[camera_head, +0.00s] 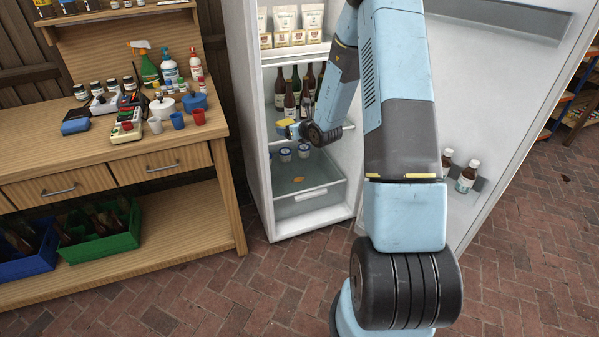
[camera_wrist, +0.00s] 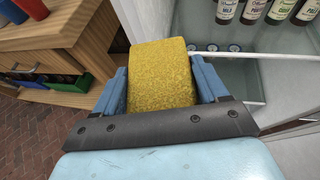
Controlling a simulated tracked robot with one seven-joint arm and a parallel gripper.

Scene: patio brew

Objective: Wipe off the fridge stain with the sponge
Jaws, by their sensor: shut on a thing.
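My gripper (camera_wrist: 163,88) is shut on a yellow sponge (camera_wrist: 160,70), which fills the space between the blue fingers in the wrist view. In the head view the sponge (camera_head: 284,123) shows small at the end of my arm, inside the open fridge (camera_head: 240,110), above its clear lower drawer. An orange-brown stain (camera_head: 298,180) shows in the drawer area, below and slightly right of the sponge. The sponge is apart from the stain. In the wrist view the stain is not visible, perhaps hidden behind the sponge.
Several small jars (camera_head: 285,155) stand at the back of the drawer area. Dark bottles (camera_head: 290,105) stand on the shelf above. The fridge door (camera_head: 500,110) is open at right, with bottles (camera_head: 467,177) in it. A wooden workbench (camera_head: 60,160) with bottles and cups stands at left.

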